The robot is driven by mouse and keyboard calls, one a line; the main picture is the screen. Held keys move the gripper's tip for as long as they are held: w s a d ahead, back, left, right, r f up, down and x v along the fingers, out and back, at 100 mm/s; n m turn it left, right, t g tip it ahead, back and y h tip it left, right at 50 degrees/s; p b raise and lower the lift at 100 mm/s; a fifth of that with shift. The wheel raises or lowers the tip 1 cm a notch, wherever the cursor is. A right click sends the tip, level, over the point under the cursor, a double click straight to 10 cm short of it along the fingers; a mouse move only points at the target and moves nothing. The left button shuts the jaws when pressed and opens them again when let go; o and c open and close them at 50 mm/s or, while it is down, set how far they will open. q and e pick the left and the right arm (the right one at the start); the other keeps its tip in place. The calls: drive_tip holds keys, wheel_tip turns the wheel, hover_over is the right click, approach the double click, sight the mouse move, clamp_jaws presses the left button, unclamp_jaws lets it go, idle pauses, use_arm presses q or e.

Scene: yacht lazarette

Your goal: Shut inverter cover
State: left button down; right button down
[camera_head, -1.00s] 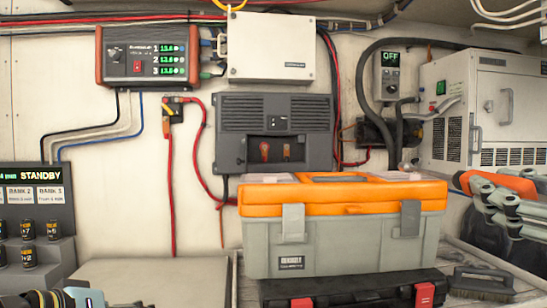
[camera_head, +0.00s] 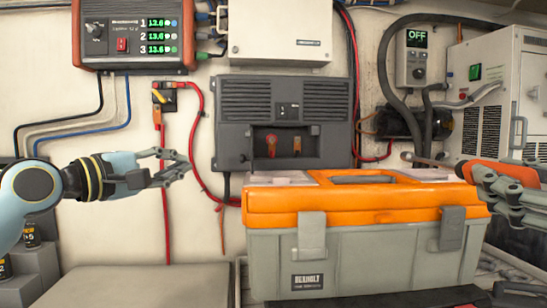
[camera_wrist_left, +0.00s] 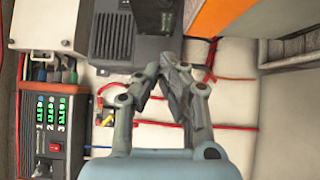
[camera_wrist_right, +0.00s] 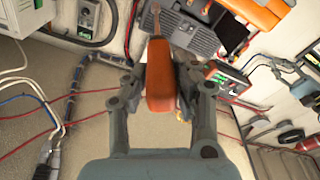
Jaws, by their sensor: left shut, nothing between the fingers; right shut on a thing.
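The inverter (camera_head: 285,100) is a dark grey vented box on the wall, behind the toolbox; it also shows in the left wrist view (camera_wrist_left: 112,38). Its lower recess (camera_head: 260,147) is open, with red and orange terminals showing. I cannot clearly make out its cover. My left gripper (camera_head: 180,168) is shut and empty, left of and slightly below the inverter, apart from it; it also shows in the left wrist view (camera_wrist_left: 172,62). My right gripper (camera_head: 508,190), at the far right, is shut on an orange-handled screwdriver (camera_wrist_right: 160,80), whose shaft points left in the head view.
A grey toolbox with an orange lid (camera_head: 390,212) stands in front, just below the inverter. Red cables (camera_head: 197,150) hang between my left gripper and the inverter. A charger (camera_head: 135,38) and a white box (camera_head: 278,35) are above. A ribbed hose (camera_head: 392,75) is right.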

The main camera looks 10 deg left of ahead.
drive_tip(key=shift+w+r+p, duration=0.1)
drive_tip(key=shift+r+p, duration=0.25)
drive_tip(key=shift+r, duration=0.1)
drive_tip(key=shift+r+p, duration=0.6)
use_arm(q)
drive_tip(key=w+d, duration=0.6)
drive_tip(key=w, duration=0.1)
drive_tip(key=shift+d, duration=0.3)
drive_tip(key=shift+r, duration=0.1)
use_arm(e)
drive_tip(key=shift+r, duration=0.1)
